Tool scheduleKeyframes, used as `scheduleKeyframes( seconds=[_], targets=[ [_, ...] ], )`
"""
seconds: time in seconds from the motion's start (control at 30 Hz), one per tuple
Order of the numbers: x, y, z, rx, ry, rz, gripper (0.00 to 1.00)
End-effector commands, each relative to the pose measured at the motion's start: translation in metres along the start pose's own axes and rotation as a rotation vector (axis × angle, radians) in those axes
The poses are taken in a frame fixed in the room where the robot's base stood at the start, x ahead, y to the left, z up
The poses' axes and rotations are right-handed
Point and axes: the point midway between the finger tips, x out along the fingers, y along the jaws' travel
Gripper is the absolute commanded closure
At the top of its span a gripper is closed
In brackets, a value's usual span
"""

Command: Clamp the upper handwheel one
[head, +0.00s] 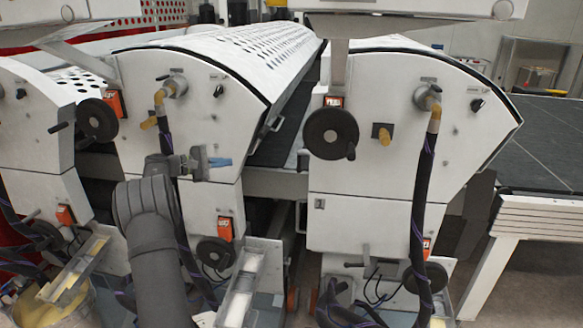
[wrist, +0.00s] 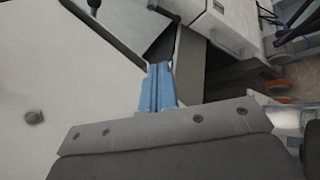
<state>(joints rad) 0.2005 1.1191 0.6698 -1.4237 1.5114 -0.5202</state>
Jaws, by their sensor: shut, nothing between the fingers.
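Black upper handwheels sit on the white machine end panels in the head view: one on the left panel (head: 97,120) and one on the right unit (head: 331,133), each with a small crank knob. I cannot tell which is number one. My gripper (head: 222,162) is between them, in front of the middle unit's lower right edge, apart from both wheels. Its blue fingers (wrist: 158,88) are shut together and empty in the wrist view. No whole handwheel shows there, only a white panel (wrist: 60,65) with a small dark knob (wrist: 33,117).
Lower handwheels (head: 216,252) (head: 420,275) sit near the bases. Dark hoses (head: 422,195) hang from yellow-brown fittings (head: 432,103). A dark gap (head: 283,130) separates the middle and right units. A dark conveyor table (head: 548,150) stands at the right.

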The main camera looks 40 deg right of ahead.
Motion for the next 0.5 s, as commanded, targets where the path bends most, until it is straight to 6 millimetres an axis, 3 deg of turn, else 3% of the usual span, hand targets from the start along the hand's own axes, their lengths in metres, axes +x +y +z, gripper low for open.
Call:
scheduleKeyframes(
  seconds=[0.2,0.5],
  targets=[
    [0.030,-0.016,-0.030,0.334,-0.072,0.040,1.00],
    [0.057,-0.033,-0.053,0.668,-0.125,0.104,1.00]
  ],
)
